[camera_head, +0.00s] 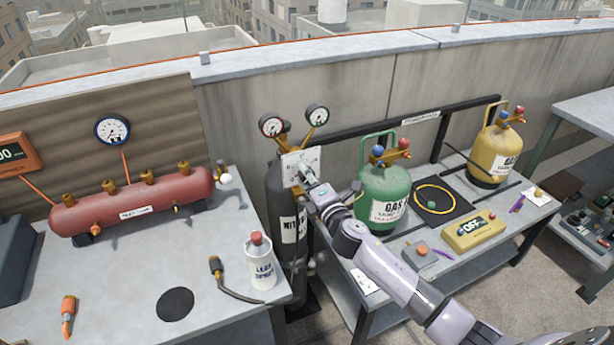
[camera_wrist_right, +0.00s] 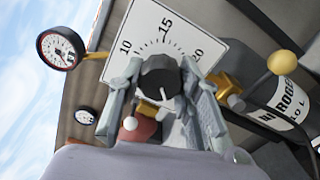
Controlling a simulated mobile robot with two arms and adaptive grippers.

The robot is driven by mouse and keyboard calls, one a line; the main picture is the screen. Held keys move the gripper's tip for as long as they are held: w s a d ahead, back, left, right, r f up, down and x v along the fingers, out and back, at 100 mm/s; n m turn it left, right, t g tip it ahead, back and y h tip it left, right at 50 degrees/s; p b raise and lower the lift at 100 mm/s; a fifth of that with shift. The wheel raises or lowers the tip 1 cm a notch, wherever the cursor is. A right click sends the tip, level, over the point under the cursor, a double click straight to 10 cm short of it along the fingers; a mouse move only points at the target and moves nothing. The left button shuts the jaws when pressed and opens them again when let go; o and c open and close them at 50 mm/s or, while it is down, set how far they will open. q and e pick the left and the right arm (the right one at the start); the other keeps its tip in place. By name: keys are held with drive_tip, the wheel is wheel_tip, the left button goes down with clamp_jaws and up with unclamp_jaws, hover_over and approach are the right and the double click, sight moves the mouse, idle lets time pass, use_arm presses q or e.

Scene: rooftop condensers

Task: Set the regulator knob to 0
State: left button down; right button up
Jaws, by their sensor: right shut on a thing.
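The black regulator knob (camera_wrist_right: 160,78) sits in front of a white dial plate (camera_wrist_right: 150,30), on which 10, 15 and 20 show. A short white mark on the knob points toward the lower edge of the wrist view, away from these numbers. My right gripper (camera_wrist_right: 162,92) is shut on the knob, one finger on each side; the fingers and wrist hide the lower dial. In the head view my right gripper (camera_head: 313,188) reaches the dial plate (camera_head: 291,158) on the dark nitrogen cylinder (camera_head: 285,200). My left gripper is not in view.
Two gauges (camera_head: 271,125) (camera_head: 317,115) stand above the plate. A green gas cylinder (camera_head: 384,190) stands close to my right arm. A leak spray bottle (camera_head: 261,265) and a red tank (camera_head: 135,203) are on the left table. A yellow gas cylinder (camera_head: 492,155) stands farther right.

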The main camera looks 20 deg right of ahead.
drive_tip(key=o, duration=1.1)
drive_tip(key=shift+o, duration=0.2)
drive_tip(key=shift+s, duration=0.15)
drive_tip(key=s, duration=1.1)
drive_tip(key=shift+s+d, duration=0.2)
drive_tip(key=shift+s, duration=0.2)
drive_tip(key=s+d+f+m+g+h, duration=0.1)
drive_tip(key=s+f+m+g, duration=0.25)
drive_tip(key=f, duration=0.85)
drive_tip(key=s+d+f+m+g, duration=0.1)
drive_tip(key=s+f+m+g, duration=0.3)
drive_tip(key=f, duration=0.8)
drive_tip(key=s+d+f+m+g+h, duration=0.15)
drive_tip(key=s+f, duration=0.35)
drive_tip(key=f, duration=0.7)
drive_tip(key=s+a+f+m+g, duration=0.2)
drive_tip(key=s+f, duration=0.4)
drive_tip(key=s, duration=0.5)
drive_tip(key=s+a+f+m+g+y, duration=0.1)
drive_tip(key=s+a+f+m+g, duration=0.1)
drive_tip(key=s+f, duration=0.5)
drive_tip(key=s+a+f+m+g+y, duration=0.1)
drive_tip(key=s+f+m+g, duration=0.3)
drive_tip(key=s, duration=1.2)
wheel_tip(320, 180, down, 4)
drive_tip(key=shift+s+a+r+m, duration=0.25)
drive_tip(key=shift+s+a+m, duration=0.15)
drive_tip(key=shift+a+m, duration=0.55)
